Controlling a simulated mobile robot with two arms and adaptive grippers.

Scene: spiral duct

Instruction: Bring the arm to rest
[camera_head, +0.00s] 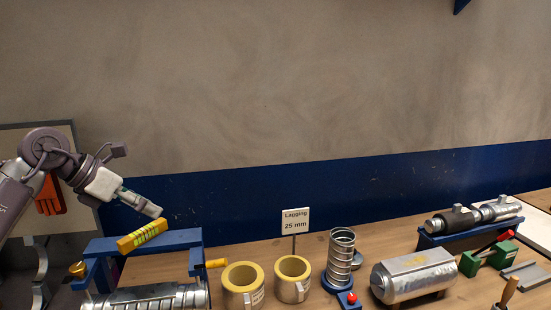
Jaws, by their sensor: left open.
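My left arm comes in from the left and bends over. Its gripper (155,212) points down to the right. It is open, with its tips just above a yellow block with green marks (142,236). I cannot tell whether the tips touch the block. The block lies tilted on the top bar of a blue frame (185,238). My right gripper is not in view.
Below the blue frame lies a ribbed metal duct (150,296). To the right stand two yellow-rimmed cylinders (243,285), a "Lagging 25 mm" sign (295,221), a spiral tube (340,258) and a silver cylinder (414,275). Free room lies above the bench, before the wall.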

